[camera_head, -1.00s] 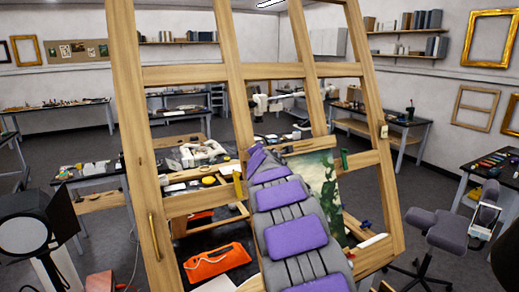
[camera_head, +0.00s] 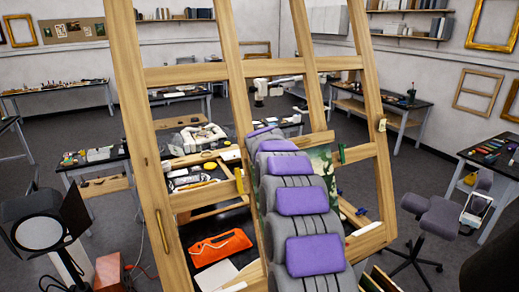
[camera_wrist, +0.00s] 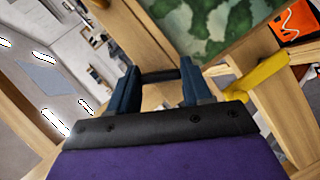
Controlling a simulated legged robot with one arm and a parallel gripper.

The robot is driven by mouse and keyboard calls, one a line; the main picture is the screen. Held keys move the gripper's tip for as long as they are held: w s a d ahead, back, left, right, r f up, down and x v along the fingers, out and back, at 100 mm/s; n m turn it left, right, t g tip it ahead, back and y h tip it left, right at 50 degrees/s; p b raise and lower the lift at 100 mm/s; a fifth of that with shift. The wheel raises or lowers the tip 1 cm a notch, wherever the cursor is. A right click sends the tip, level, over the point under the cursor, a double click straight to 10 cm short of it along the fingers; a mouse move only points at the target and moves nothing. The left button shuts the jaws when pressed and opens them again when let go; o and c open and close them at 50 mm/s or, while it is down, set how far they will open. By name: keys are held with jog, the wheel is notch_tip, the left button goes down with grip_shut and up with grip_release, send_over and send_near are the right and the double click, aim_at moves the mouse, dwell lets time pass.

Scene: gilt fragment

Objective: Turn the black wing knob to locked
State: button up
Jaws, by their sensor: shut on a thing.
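In the wrist view, my gripper (camera_wrist: 160,88) has its two blue fingers on either side of a black bar-shaped piece, which I take to be the black wing knob (camera_wrist: 160,75). The fingers are shut on it. It sits in front of a wooden bar of the large wooden frame (camera_head: 151,160). No lock marking is readable, so its setting cannot be told. In the head view my grey and purple arm hides the knob and the gripper.
A green painting (camera_wrist: 205,22) is close beyond the gripper; it also shows beside my arm (camera_head: 322,160). A yellow clamp-like piece (camera_wrist: 258,76) juts out right of the fingers. A stool (camera_head: 432,215) stands right, a lamp (camera_head: 42,228) left.

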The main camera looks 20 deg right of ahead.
jog(key=m, duration=0.2)
jog(key=m+g+y, duration=0.1)
jog(key=shift+d+f+m+y, duration=0.1)
jog(key=shift+f+m+y, duration=0.05)
jog(key=shift+m+y, duration=0.2)
jog(key=shift+f+m+g, duration=0.15)
jog(key=shift+m+g, duration=0.15)
jog(key=shift+m, duration=0.15)
jog(key=shift+d+m+y, duration=0.1)
jog(key=shift+m+y, duration=0.2)
jog(key=shift+y, duration=0.05)
jog(key=m+y, duration=0.2)
jog(key=m, duration=0.2)
jog(key=shift+g, duration=0.3)
jog(key=o, duration=1.1)
jog(key=shift+w+d, duration=0.1)
jog(key=shift+c, duration=0.2)
jog(key=shift+r, duration=0.2)
jog(key=shift+r, duration=0.1)
